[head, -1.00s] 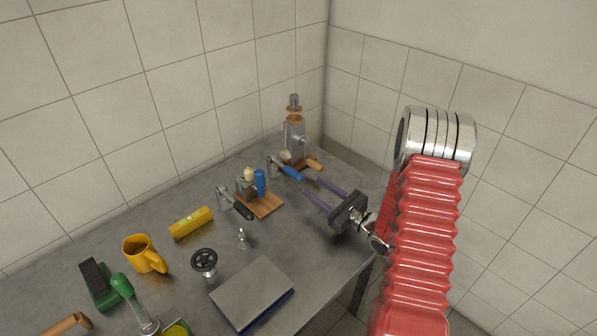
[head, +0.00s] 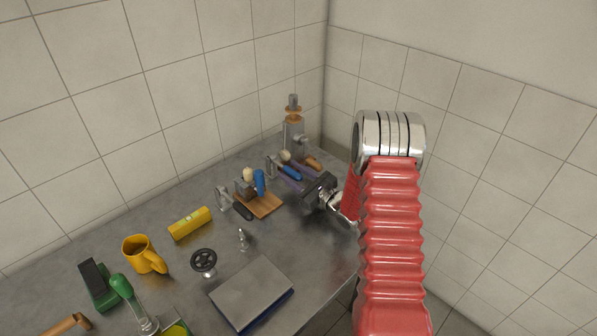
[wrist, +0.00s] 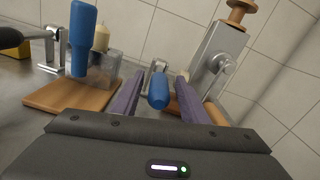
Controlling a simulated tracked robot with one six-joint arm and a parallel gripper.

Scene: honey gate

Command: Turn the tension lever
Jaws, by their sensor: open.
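A lever with a blue handle (head: 291,172) on a metal bracket (head: 271,165) stands near the back corner of the bench. I cannot tell from its look alone whether it is the tension lever. My gripper (wrist: 160,78) is open, with its two purple fingers either side of this blue handle (wrist: 158,92) in the wrist view. The handle points toward the palm, and I see a gap on both sides. In the head view, my gripper (head: 283,168) reaches in from the right, and its fingers partly frame the handle.
Left of the fingers, a wooden board (head: 266,205) carries an upright blue handle (head: 259,181). A black-handled lever (head: 242,211) is beside it. A tall metal device (head: 293,132) stands behind. A yellow block (head: 190,223), mug (head: 139,254), black handwheel (head: 203,261) and grey box (head: 252,291) lie nearer.

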